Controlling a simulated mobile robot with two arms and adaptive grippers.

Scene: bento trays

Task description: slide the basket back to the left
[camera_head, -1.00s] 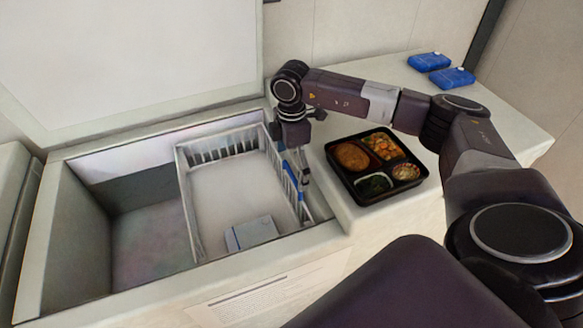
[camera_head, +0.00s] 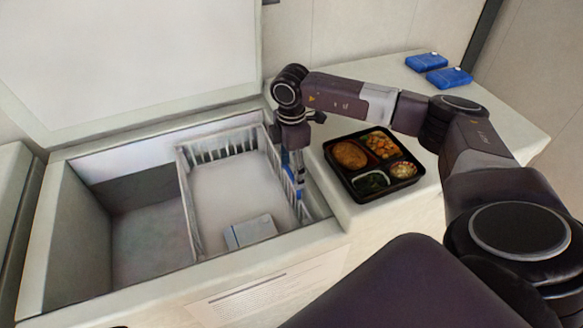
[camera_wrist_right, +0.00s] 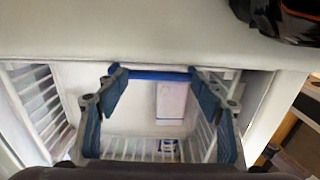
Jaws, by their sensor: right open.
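The white slatted basket (camera_head: 193,235) sits inside the right part of the open chest freezer (camera_head: 55,245). My right gripper (camera_head: 296,185) points down at the basket's right wall. In the right wrist view, my right gripper (camera_wrist_right: 158,76) is open, its two blue-padded fingers apart. A blue strip (camera_wrist_right: 158,75) spans between the fingertips; I cannot tell whether they touch it. The basket's slats (camera_wrist_right: 38,100) show beside the fingers. A white and blue box (camera_head: 250,231) lies at the basket's near end. My left gripper is not in view.
The freezer's left part has an empty floor (camera_head: 150,245), leaving free room left of the basket. The raised lid (camera_head: 130,50) stands behind. A black bento tray (camera_head: 345,185) with food sits on the counter at right; two blue packs (camera_head: 450,77) lie farther back.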

